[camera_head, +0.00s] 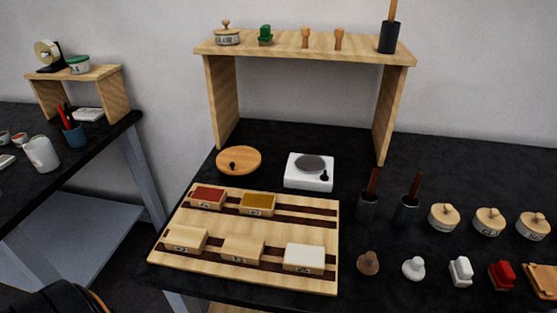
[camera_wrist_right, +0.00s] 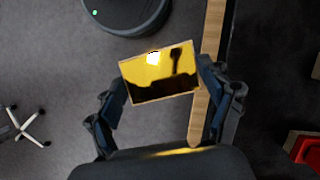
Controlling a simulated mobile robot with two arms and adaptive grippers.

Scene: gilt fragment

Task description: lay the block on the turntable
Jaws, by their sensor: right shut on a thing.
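The gold, shiny-faced block (camera_wrist_right: 160,72) is between the two fingers of my right gripper (camera_wrist_right: 163,88) in the right wrist view. The gripper is shut on it and holds it above the floor. Neither this block nor the right gripper shows in the head view. My left gripper is in neither view.
A striped wooden board (camera_head: 180,262) holds red, ochre and pale blocks. A white device with a grey disc (camera_head: 308,184) stands right of the wooden disc. A wooden shelf (camera_head: 310,46) spans the back. Dark holders, round wooden pots and stamps crowd the right side.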

